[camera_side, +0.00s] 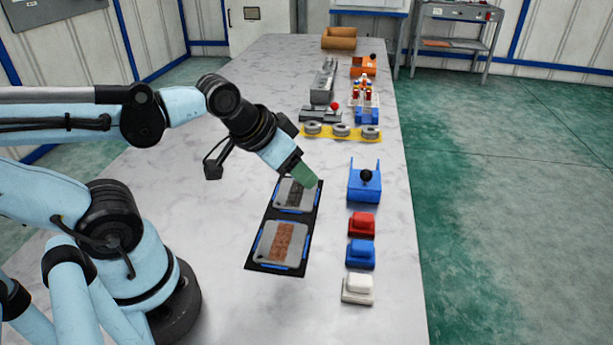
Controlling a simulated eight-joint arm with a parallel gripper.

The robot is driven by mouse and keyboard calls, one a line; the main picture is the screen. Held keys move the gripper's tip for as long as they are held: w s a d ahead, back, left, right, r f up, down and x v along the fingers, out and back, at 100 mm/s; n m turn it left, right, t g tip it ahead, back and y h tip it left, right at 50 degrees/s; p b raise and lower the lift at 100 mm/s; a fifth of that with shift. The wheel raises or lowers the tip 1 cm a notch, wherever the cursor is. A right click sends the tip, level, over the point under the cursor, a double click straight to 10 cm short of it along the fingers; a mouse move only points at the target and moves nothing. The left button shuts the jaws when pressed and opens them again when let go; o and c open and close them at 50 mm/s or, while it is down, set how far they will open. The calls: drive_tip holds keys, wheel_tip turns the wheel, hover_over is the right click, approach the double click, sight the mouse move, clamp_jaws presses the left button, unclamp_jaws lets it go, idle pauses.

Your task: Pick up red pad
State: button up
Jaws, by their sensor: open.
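The red pad (361,224) sits on the marble-topped table, right of the black tray, between the blue holder and the blue pad. My gripper (306,178) is above the far end of the black tray, to the left of the red pad and farther back, apart from it. Its greenish tip points down and to the right. The jaws are open and I see nothing held, though the fingers are small and hard to make out.
A blue pad (360,254) and a white pad (358,289) line up nearer than the red one. A blue holder with a black ball (366,176) stands just behind it. The black tray (252,264) holds two grey plates. Yellow strip (341,139) and other parts lie farther back.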

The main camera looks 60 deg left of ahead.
drive_tip(key=shift+o, duration=0.5)
drive_tip(key=o, duration=0.4)
drive_tip(key=shift+c, duration=0.2)
drive_tip(key=n+g+h, duration=0.3)
drive_tip(key=n+g, duration=0.1)
drive_tip(key=n, duration=2.3)
approach(362, 215)
drive_tip(key=x, duration=0.4)
drive_tip(key=shift+w+d+f, duration=0.25)
drive_tip(key=shift+d, duration=0.05)
drive_tip(key=shift+x, duration=2.9)
